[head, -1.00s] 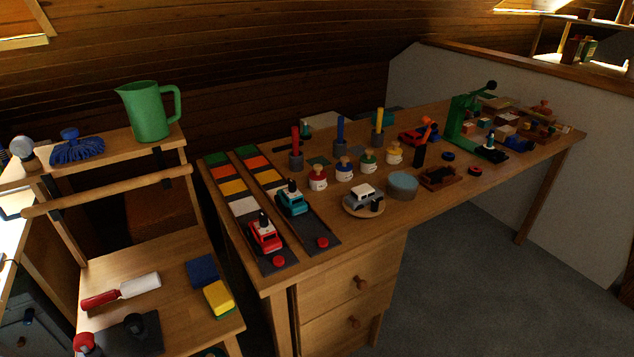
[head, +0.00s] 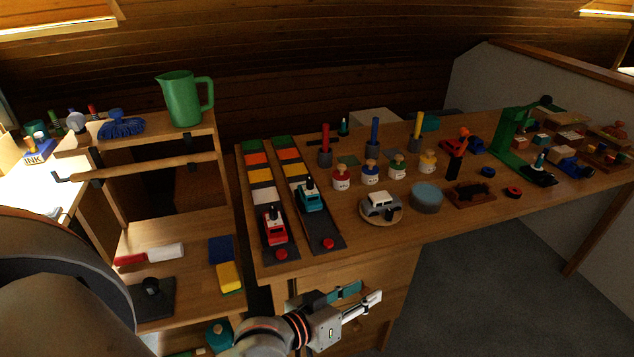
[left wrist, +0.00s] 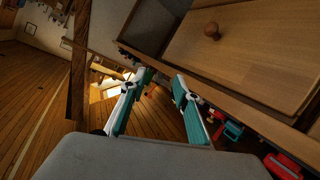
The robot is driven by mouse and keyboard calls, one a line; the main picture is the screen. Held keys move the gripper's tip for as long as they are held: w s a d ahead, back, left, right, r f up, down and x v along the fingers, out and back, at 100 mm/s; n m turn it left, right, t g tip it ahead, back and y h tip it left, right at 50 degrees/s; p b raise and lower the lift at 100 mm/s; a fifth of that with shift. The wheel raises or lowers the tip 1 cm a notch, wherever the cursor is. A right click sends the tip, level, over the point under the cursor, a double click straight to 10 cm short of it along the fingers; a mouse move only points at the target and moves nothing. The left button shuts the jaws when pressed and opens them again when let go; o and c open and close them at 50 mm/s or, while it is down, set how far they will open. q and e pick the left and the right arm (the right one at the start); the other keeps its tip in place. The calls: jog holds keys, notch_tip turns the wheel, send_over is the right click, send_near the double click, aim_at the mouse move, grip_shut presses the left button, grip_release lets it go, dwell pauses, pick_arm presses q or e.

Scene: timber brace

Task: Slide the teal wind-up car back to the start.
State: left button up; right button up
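The teal wind-up car (head: 310,198) stands on the right one of two dark lanes (head: 322,232), a little above the red button (head: 327,243) at that lane's near end. My left gripper (head: 368,293) is empty and open, in front of the drawers below the table's front edge, apart from the car. In the left wrist view its two fingers (left wrist: 162,80) are spread, with a teal shape (left wrist: 232,130), seemingly the car, to their right. My right gripper is not in view.
A red car (head: 273,226) stands on the left lane beside the teal one. A shelf with a green jug (head: 182,99) stands left. The drawer front (left wrist: 245,50) is close to my gripper.

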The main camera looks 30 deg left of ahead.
pick_arm(q)
jog(key=w+d+r+n+t+h, duration=0.1)
jog(key=w+d+r+n+t, duration=0.1)
jog(key=w+r+n+t, duration=0.55)
jog(key=w+a+r+n+t+y, duration=0.25)
jog(key=a+r+n+y, duration=0.35)
jog(key=r+n, duration=0.5)
jog(key=w+a+f+n+g+y, duration=0.2)
jog(key=w+a+n+g+y, duration=0.15)
jog(key=a+n+y, duration=0.95)
jog(key=n+g, duration=0.8)
jog(key=n, duration=0.6)
send_near(312, 186)
jog(key=w+a, duration=0.1)
jog(key=w, duration=0.1)
jog(key=shift+w+a+r+y, duration=0.15)
jog(key=shift+w+a+y, duration=0.15)
jog(key=shift+a, duration=0.1)
jog(key=shift+a+g, duration=0.2)
jog(key=shift+g, duration=0.15)
jog(key=x, duration=0.7)
jog(key=shift+w+a, duration=0.2)
jog(key=shift+a, duration=0.05)
